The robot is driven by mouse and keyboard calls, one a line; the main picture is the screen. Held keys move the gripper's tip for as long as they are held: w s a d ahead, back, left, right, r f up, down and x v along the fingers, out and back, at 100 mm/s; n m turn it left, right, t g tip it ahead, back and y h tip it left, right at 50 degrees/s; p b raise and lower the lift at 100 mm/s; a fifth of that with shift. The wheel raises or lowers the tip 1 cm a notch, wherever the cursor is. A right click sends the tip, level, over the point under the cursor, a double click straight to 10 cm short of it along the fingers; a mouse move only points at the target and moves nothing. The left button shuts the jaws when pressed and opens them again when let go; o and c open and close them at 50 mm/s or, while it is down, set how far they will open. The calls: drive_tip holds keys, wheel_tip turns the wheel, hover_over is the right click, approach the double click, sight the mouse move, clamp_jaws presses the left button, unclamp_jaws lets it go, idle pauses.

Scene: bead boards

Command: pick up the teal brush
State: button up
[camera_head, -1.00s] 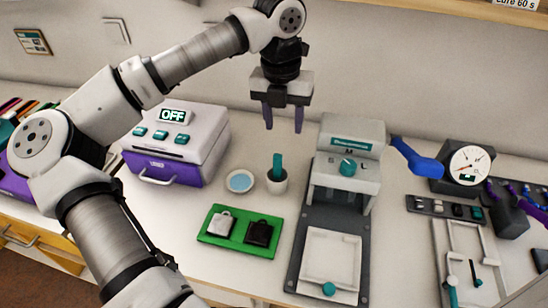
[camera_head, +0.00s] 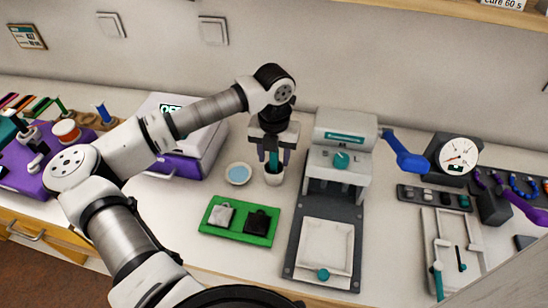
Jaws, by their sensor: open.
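The teal brush (camera_head: 273,160) stands upright in a small white cup (camera_head: 273,178) in the middle of the bench, left of the grey press. My gripper (camera_head: 273,160) is open and points down over the cup.
A small dish of blue liquid (camera_head: 238,174) sits just left of the cup. A green tray (camera_head: 213,226) with two small items lies in front. The grey press (camera_head: 341,160) with a blue lever stands close on the right. A white and purple box (camera_head: 187,165) is at the left.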

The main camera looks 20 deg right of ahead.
drive_tip(key=shift+f, duration=0.55)
clamp_jaws()
drive_tip(key=shift+r, duration=0.15)
wheel_tip(320, 180, up, 20)
drive_tip(key=b, duration=0.4)
